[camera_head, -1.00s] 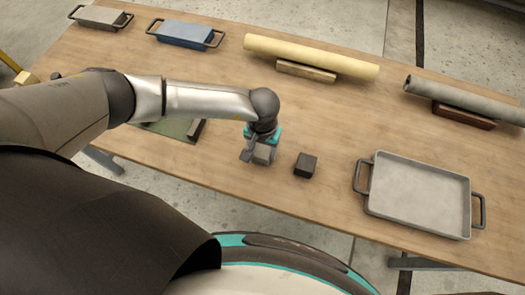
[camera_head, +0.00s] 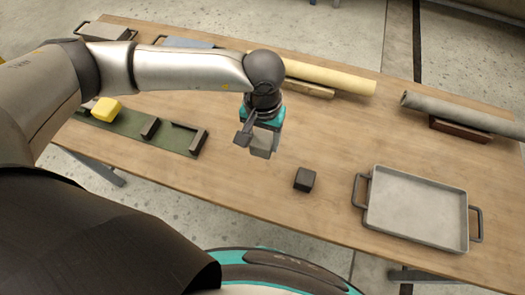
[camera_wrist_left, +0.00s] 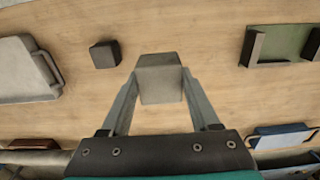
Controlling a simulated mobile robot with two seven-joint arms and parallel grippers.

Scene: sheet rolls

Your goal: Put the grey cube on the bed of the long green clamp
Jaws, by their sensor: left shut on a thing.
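The grey cube (camera_head: 262,146) is held between the fingers of my left gripper (camera_head: 256,141), above the table. In the left wrist view the grey cube (camera_wrist_left: 160,78) sits between both fingertips (camera_wrist_left: 158,92). The long green clamp (camera_head: 176,143) lies on the table to the left of my gripper. It has a green bed with dark upright jaws, and my arm hides part of its far side. One end of the green clamp (camera_wrist_left: 285,42) shows at the upper right in the left wrist view. My right gripper is out of view.
A dark cube (camera_head: 305,179) stands right of my gripper. A yellow block (camera_head: 106,109) is at the clamp's left end. A grey tray (camera_head: 415,238) lies at the right. A cream roll (camera_head: 335,78) and a grey roll (camera_head: 460,113) rest on supports at the back.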

